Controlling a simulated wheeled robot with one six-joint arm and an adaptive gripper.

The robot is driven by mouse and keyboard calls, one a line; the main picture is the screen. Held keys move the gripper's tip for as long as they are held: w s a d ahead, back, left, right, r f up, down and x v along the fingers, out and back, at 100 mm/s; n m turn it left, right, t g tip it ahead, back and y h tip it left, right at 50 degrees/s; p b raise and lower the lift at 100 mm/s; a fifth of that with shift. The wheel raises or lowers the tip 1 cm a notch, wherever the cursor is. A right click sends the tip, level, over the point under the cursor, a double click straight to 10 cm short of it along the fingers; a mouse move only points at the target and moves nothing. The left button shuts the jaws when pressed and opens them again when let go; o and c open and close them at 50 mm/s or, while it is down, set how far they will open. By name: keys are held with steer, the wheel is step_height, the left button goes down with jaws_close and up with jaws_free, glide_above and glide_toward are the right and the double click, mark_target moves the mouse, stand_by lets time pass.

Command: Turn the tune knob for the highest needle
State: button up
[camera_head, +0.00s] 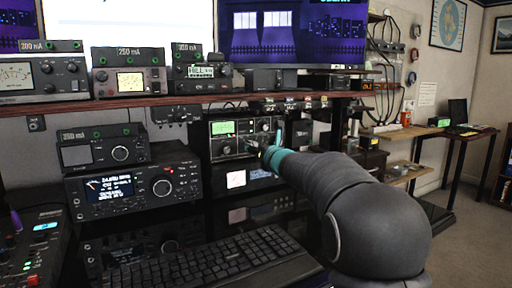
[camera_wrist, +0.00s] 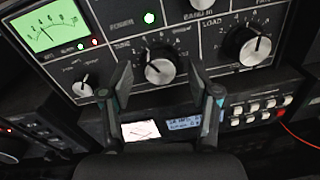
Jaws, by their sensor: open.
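The tuner (camera_head: 234,138) stands under the shelf in the head view, with my arm reaching to its right part. In the wrist view, the tune knob (camera_wrist: 158,70) is a black dial with a silver face and numbers around it. My gripper (camera_wrist: 158,82) is open, with one finger on each side of the tune knob; I cannot tell whether they touch it. The green-lit meter (camera_wrist: 46,27) is at the upper left, its needle left of the middle of the scale. In the head view my gripper (camera_head: 262,146) is small at the tuner's front and its fingertips are hard to make out.
The load knob (camera_wrist: 247,46) is to the right of the tune knob, and a small knob (camera_wrist: 82,88) is to the left. A unit with a lit screen (camera_wrist: 184,122) and buttons sits below. A shelf (camera_head: 160,100) runs above the tuner; a keyboard (camera_head: 205,262) lies in front.

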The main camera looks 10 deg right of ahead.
steer(key=c, duration=1.2)
steer(key=shift+o, duration=0.2)
steer(key=n+b, duration=0.4)
steer(key=b, duration=0.1)
steer(key=shift+b, duration=0.35)
steer(key=o, duration=1.2)
steer(key=shift+c, duration=0.2)
steer(key=v, duration=1.2)
